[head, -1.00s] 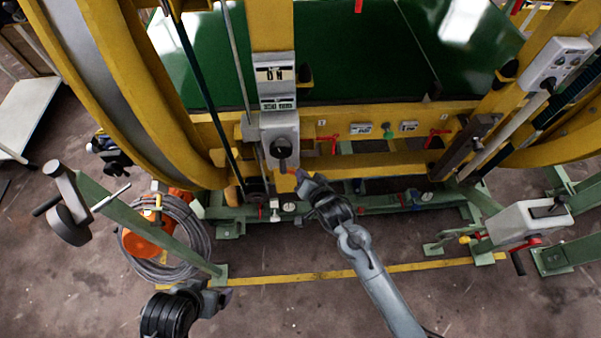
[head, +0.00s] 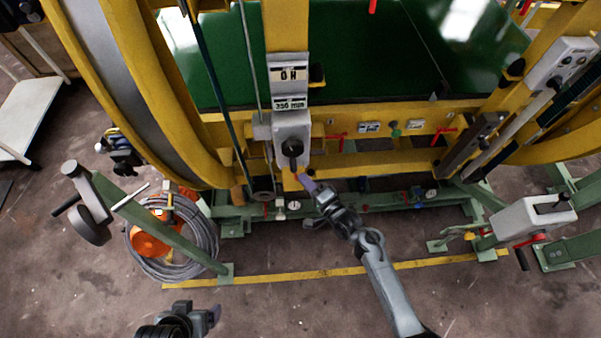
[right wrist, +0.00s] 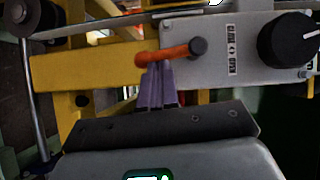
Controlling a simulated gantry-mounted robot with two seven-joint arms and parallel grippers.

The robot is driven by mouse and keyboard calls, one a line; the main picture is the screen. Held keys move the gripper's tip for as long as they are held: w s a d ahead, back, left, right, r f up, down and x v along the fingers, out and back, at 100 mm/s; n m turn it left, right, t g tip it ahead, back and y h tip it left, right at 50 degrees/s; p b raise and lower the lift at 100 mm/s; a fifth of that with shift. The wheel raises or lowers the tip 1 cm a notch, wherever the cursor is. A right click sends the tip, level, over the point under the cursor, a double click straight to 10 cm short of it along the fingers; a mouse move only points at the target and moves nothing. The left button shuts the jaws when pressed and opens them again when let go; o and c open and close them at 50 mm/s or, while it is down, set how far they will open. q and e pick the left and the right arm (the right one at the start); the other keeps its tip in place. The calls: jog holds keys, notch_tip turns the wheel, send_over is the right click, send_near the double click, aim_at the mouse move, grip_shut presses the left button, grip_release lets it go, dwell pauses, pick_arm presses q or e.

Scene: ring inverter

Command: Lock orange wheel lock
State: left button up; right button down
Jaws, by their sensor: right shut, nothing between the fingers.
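The orange lock lever (right wrist: 168,53) lies nearly level in the right wrist view, with its pivot on a grey box and its rounded end pointing left. In the head view only a small orange bit (head: 294,168) shows below the grey box. My right gripper (right wrist: 158,68) is shut and empty. Its purple fingertips are just below the lever's free end; I cannot tell whether they touch it. My right gripper also shows in the head view (head: 303,179). My left gripper (head: 215,314) is low at the left, away from the machine, with its fingers unclear.
The grey box (head: 291,130) with a black knob (right wrist: 290,40) sits on a yellow post. Red handles (head: 339,138) line the yellow beam. A green stand with a crank (head: 165,232) and a coiled hose (head: 205,235) stand at the left. Bare floor lies in front.

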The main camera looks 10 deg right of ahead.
pick_arm(q)
jog(key=shift+s+a+f, duration=0.1)
jog(key=shift+f, duration=0.25)
pick_arm(e)
jog(key=shift+a+f+m+t, duration=0.2)
jog(key=shift+m+t, duration=0.1)
jog(key=shift+m, duration=0.2)
pick_arm(q)
jog(key=shift+b, duration=0.3)
jog(key=shift+r, duration=0.1)
jog(key=shift+d+r+p, duration=0.4)
jog(key=shift+r+p, duration=0.25)
jog(key=shift+p, duration=0.05)
jog(key=shift+d+r+p, duration=0.4)
jog(key=shift+r+p, duration=0.2)
jog(key=shift+p, duration=0.05)
pick_arm(e)
jog(key=w+d+v, duration=0.1)
jog(key=d+v, duration=0.1)
jog(key=v, duration=1)
jog(key=shift+s+d, duration=0.25)
jog(key=shift+d, duration=0.25)
jog(key=shift+r, duration=0.1)
pick_arm(q)
jog(key=shift+s, duration=0.1)
